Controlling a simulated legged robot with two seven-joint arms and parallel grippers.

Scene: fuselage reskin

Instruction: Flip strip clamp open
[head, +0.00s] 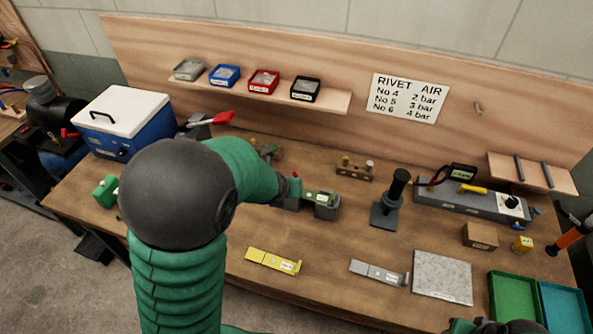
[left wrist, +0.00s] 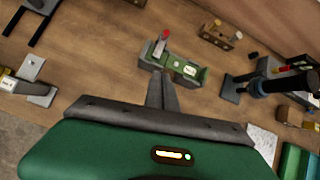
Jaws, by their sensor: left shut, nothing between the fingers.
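A small clamp fixture with a green strip (head: 318,197) and grey end blocks stands near the middle of the bench. I take this for the strip clamp; a red-tipped lever (head: 295,175) rises at its left end. The clamp also shows in the left wrist view (left wrist: 180,68), with the red tip (left wrist: 165,34) at its far left. My left gripper (left wrist: 161,80) is shut and empty, its fingertips just in front of the clamp; I cannot tell whether they touch it. In the head view my green left arm partly hides the left gripper. My right gripper is not clearly in view.
A wooden block with pegs (head: 354,169) and a black post stand (head: 390,200) are behind and right of the clamp. A yellow strip (head: 273,261) and a grey strip (head: 379,272) lie in front. A blue cooler (head: 125,127) stands at the left.

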